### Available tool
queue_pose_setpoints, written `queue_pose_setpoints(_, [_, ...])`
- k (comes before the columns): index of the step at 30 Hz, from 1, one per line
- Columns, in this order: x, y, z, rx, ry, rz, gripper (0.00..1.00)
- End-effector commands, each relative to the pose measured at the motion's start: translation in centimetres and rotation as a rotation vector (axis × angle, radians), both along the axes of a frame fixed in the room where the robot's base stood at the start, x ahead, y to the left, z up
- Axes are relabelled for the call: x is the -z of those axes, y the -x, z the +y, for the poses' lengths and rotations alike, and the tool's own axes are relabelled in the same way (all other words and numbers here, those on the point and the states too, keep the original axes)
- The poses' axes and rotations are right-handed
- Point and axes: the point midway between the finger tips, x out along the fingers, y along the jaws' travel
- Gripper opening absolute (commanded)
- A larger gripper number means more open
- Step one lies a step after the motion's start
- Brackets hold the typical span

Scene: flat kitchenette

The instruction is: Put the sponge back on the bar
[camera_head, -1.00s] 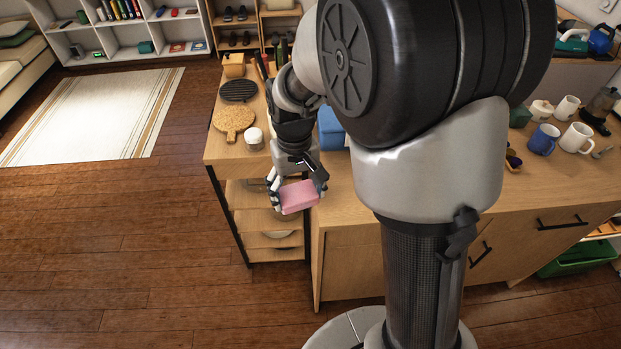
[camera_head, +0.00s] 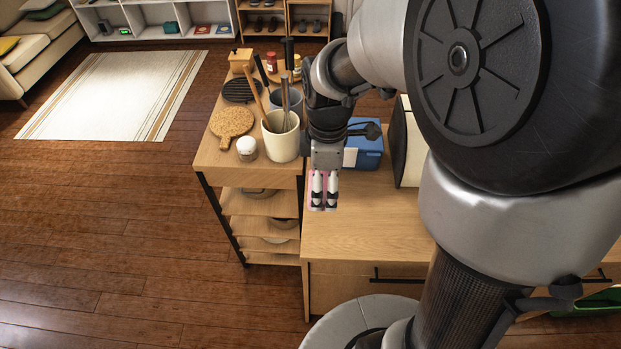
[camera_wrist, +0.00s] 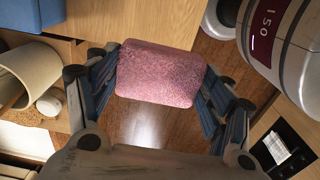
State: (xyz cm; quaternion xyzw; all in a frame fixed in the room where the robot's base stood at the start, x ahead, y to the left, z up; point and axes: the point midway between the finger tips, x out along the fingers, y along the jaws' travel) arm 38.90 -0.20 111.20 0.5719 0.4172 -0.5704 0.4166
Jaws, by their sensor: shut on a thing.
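The pink sponge (camera_wrist: 160,72) is held between the two fingers of my gripper (camera_head: 323,204), which is shut on it. In the wrist view its broad face shows, with a finger pressed on its left and right sides. In the head view my fingers cover most of it, and only thin pink edges show. My gripper points down near the left end of the wooden counter (camera_head: 350,235), beside the shelf trolley. I cannot make out a bar in these frames.
The trolley (camera_head: 212,155) carries a cream utensil crock (camera_head: 281,145), a white-lidded jar (camera_head: 247,149), a cork trivet (camera_head: 231,122) and a black grill plate (camera_head: 240,90). A blue box (camera_head: 366,150) stands behind my gripper.

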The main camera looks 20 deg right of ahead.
Motion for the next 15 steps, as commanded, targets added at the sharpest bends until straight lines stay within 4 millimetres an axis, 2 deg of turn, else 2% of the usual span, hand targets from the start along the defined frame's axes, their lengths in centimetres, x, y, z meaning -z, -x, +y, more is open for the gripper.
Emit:
queue_pose_setpoints(1, [2.0,0.2,0.0,0.001,0.0,0.007,0.48])
queue_pose_setpoints(9, [9.2,0.1,0.0,0.003,0.0,0.006,0.48])
queue_pose_setpoints(12, [11.1,0.1,0.0,0.003,-0.001,0.005,0.48])
queue_pose_setpoints(15, [12.2,0.0,0.0,0.004,0.0,0.002,0.48])
